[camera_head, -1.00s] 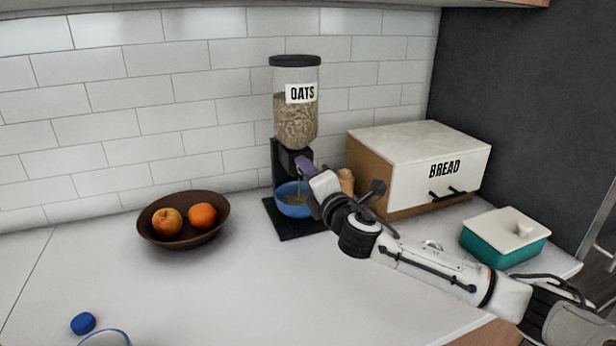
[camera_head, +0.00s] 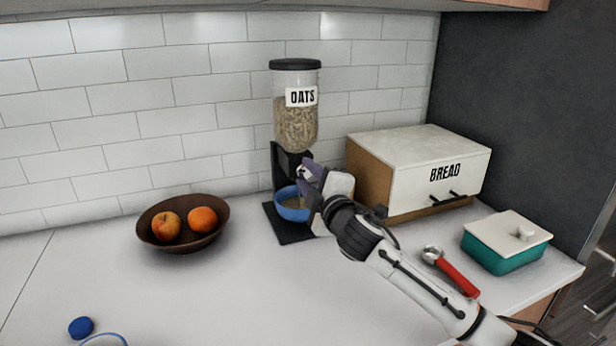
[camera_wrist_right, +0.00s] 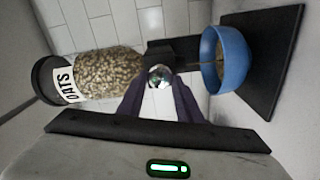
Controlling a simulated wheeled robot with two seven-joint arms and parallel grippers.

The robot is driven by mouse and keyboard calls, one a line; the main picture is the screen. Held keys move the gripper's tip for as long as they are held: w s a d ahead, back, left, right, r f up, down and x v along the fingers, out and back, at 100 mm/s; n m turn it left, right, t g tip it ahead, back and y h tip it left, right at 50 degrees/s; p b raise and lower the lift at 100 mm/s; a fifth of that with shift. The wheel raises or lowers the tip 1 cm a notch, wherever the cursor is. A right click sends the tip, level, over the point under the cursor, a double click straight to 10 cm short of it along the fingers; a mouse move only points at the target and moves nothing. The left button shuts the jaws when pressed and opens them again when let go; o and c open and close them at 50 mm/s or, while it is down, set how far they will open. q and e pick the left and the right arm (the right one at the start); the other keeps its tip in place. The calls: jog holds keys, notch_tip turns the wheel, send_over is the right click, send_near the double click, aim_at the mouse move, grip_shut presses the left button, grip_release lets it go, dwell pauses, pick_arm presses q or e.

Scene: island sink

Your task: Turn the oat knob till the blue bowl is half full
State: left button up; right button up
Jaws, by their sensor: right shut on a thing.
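The oat dispenser (camera_head: 296,120), a clear container labelled OATS on a black stand, stands against the tiled wall, partly filled with oats. Its round silver knob (camera_wrist_right: 160,76) is between the purple fingers of my right gripper (camera_wrist_right: 160,92), which is shut on it. In the head view the right gripper (camera_head: 308,171) reaches the dispenser from the right. The blue bowl (camera_head: 291,208) sits upright on the black base under the spout, partly hidden by the gripper. The right wrist view shows a thin stream of oats entering the bowl (camera_wrist_right: 232,62). Its exact fill level is unclear.
A brown bowl (camera_head: 150,232) with two fruits stands left. The bread box (camera_head: 420,165), a teal dish with a white lid (camera_head: 505,250) and a red-handled tool (camera_head: 457,276) are at right. A blue cap (camera_head: 81,327) lies front left. The middle counter is clear.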

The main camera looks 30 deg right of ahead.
dwell(0.4)
jog(key=o, duration=1)
jog(key=shift+o, duration=0.2)
jog(key=b+v, duration=0.1)
jog(key=v, duration=0.9)
jog(key=shift+s+a, duration=0.1)
